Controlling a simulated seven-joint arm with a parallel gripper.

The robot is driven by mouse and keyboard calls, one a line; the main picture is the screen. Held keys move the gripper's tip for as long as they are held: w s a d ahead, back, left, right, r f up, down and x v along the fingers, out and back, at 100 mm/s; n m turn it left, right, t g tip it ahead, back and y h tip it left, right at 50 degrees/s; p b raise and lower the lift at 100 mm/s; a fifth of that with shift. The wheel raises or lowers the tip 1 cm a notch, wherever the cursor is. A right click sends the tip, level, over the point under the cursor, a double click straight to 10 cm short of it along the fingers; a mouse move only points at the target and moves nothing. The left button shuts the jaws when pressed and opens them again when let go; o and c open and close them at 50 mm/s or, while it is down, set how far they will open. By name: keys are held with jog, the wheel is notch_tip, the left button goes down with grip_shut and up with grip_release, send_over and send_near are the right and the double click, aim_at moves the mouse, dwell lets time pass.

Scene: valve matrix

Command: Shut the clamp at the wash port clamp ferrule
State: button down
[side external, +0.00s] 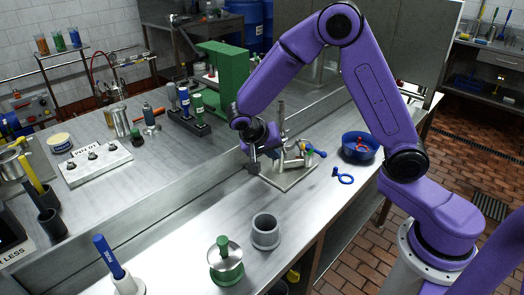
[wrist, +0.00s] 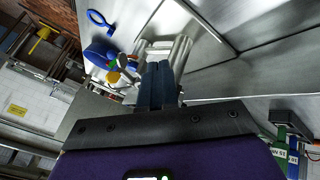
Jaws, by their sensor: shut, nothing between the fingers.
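The valve assembly, a cluster of steel pipes (side external: 292,162) with blue and green parts, stands on a flat plate (side external: 299,183) at the bench's middle. Its pipes also show in the wrist view (wrist: 181,52), just beyond my fingertips. My gripper (side external: 254,169) is shut and empty, at the left side of the assembly and close to it; I cannot tell whether it touches. Its dark fingers lie together in the wrist view (wrist: 158,69). The wash port ferrule and its clamp cannot be picked out clearly, and my wrist hides part of the assembly.
A blue bowl (side external: 360,154) with red items and a blue ring-ended tool (side external: 343,178) lie right of the assembly. A grey cup (side external: 265,232) and a green-knobbed steel lid (side external: 225,262) stand in front. A green press (side external: 222,72) stands behind. The bench between is clear.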

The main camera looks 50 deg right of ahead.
aim_at(286, 152)
jog(key=shift+s+d, duration=0.25)
jog(key=shift+d, duration=0.05)
jog(key=shift+s+d, duration=0.1)
jog(key=shift+s+d+n+t, duration=0.1)
jog(key=shift+d+n+t, duration=0.1)
jog(key=shift+n+t, duration=0.25)
jog(key=d+n+t, duration=0.1)
jog(key=n, duration=0.1)
jog(key=d+n+t, duration=0.1)
jog(key=shift+s+n+y, duration=0.3)
jog(key=shift+s+n, duration=0.05)
jog(key=shift+s, duration=0.05)
jog(key=shift+d, duration=1.05)
jog(key=shift+a, duration=0.1)
